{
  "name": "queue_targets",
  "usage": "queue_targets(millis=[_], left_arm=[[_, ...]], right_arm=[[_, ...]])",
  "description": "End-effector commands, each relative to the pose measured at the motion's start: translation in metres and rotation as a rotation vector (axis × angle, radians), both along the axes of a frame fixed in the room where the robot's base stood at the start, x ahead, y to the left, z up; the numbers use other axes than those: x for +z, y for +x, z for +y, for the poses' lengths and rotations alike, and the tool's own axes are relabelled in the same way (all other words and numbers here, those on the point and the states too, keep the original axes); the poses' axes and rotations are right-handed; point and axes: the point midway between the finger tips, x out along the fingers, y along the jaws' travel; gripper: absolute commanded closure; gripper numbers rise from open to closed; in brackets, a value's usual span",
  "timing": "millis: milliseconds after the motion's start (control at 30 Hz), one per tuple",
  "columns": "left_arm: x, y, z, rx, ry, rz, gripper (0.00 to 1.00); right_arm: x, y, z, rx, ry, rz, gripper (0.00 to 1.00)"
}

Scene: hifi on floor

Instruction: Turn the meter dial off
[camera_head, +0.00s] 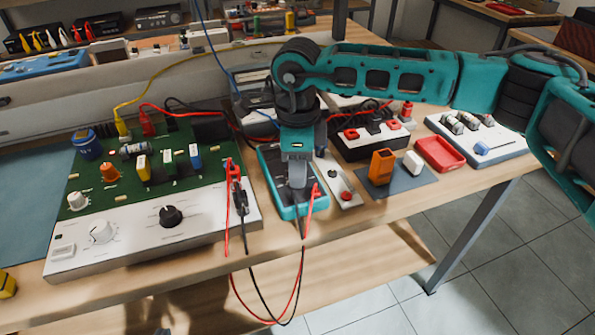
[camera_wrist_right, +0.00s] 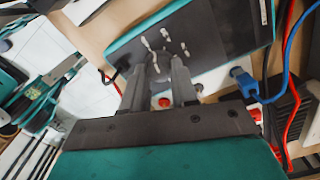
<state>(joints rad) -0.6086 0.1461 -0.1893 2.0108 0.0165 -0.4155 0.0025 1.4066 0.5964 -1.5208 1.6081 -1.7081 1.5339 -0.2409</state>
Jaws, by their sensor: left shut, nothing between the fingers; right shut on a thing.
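The handheld meter (camera_head: 270,170) lies on the workbench, dark-faced with a teal rim. My right gripper (camera_head: 297,186) points down onto it and covers much of its face. In the right wrist view, the meter (camera_wrist_right: 220,38) shows white marks around the spot where my right gripper's fingers (camera_wrist_right: 160,64) meet its face. The fingers are shut on the dial there. The dial itself is mostly hidden between them, so its setting cannot be read. My left gripper is not in view.
A green circuit board with a white knob panel (camera_head: 140,240) stands left of the meter. Red and black leads (camera_head: 240,285) hang over the bench edge. A small switch plate (camera_head: 338,182), orange block (camera_head: 381,166) and red tray (camera_head: 440,154) lie to the right.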

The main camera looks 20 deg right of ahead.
Motion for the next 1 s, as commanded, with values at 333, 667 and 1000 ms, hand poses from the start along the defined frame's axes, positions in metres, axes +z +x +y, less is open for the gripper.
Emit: queue_targets(millis=[333, 667, 1000], left_arm=[[-0.0043, 0.0011, -0.0053, -0.011, -0.008, -0.001, 1.00], [-0.0011, 0.0031, -0.0067, -0.013, -0.011, -0.007, 1.00], [-0.0023, 0.0030, -0.0057, -0.011, -0.008, -0.006, 1.00]], right_arm=[[0.0002, 0.0004, 0.0009, 0.147, 0.003, -0.002, 1.00], [0.0011, 0.0004, 0.0011, 0.175, 0.004, -0.002, 1.00], [0.0010, 0.0004, 0.0011, 0.174, 0.003, -0.002, 0.62]])
